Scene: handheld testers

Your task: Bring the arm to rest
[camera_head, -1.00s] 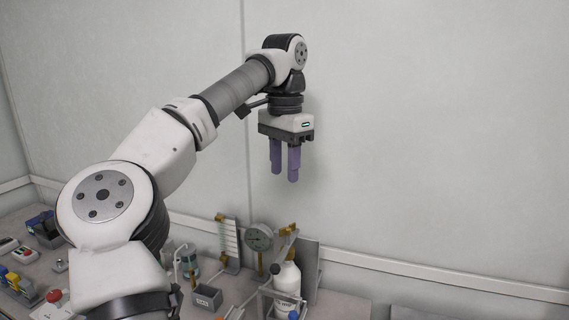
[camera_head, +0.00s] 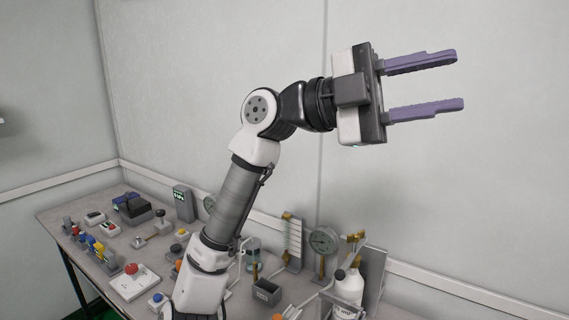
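My gripper (camera_head: 460,80) is raised high in front of the wall, well above the bench. Its two purple fingers point to the right and stand wide apart. Nothing is between them. My arm rises from the bottom of the view, bends at the wrist and turns the gripper sideways. The lower arm hides part of the bench behind it.
The bench (camera_head: 60,213) carries several small testers, among them a red-button box (camera_head: 133,281), a dark device (camera_head: 132,207), a round gauge (camera_head: 324,240) and a white bottle (camera_head: 348,288). The wall (camera_head: 220,60) is close behind. The air around the gripper is clear.

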